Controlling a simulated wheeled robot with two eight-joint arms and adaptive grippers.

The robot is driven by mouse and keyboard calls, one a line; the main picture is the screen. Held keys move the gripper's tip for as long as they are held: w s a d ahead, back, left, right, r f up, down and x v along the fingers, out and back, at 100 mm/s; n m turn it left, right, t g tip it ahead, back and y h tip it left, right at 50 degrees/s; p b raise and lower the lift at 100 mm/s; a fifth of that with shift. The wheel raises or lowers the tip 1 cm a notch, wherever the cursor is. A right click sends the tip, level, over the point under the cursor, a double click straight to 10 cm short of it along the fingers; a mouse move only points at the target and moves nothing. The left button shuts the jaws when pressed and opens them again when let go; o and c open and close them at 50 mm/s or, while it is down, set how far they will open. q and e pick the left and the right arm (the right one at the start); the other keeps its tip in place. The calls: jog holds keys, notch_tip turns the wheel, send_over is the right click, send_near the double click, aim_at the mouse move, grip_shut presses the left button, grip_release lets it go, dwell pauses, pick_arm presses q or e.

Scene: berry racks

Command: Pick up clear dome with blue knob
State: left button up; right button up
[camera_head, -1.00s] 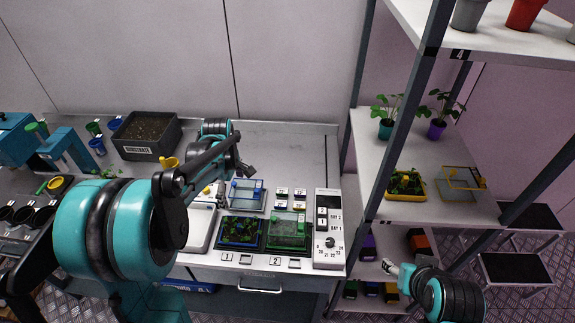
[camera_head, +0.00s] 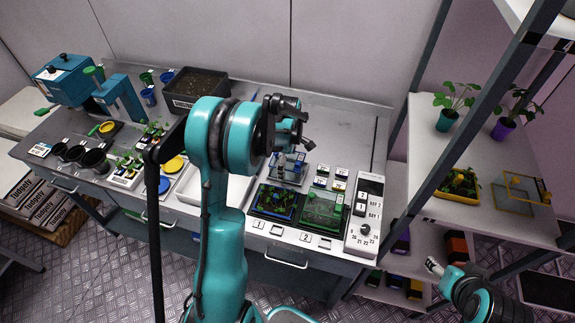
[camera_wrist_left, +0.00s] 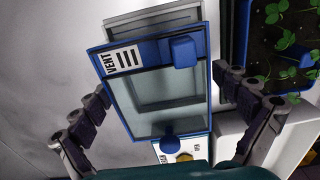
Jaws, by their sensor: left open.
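The clear dome (camera_head: 290,170) has a blue frame and stands on the bench behind the two planted trays. In the left wrist view the dome (camera_wrist_left: 160,95) shows its clear panel, a VENT label, a blue block (camera_wrist_left: 184,51) and a round blue knob (camera_wrist_left: 170,144). My left gripper (camera_head: 301,140) is over the dome in the head view. In the left wrist view its open fingers (camera_wrist_left: 168,115) stand on both sides of the dome, and I cannot tell whether they touch it. My right gripper (camera_head: 434,266) is at the lower right, too small to read.
A blue-rimmed planted tray (camera_head: 274,203) and a green-framed one (camera_head: 324,209) sit in front of the dome. A control panel (camera_head: 365,215) stands to the right. A shelf rack (camera_head: 480,140) with pots is further right. A substrate box (camera_head: 194,92) is at the back left.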

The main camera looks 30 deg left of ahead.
pick_arm(q)
jog(key=shift+r, duration=0.1)
jog(key=c, duration=1.3)
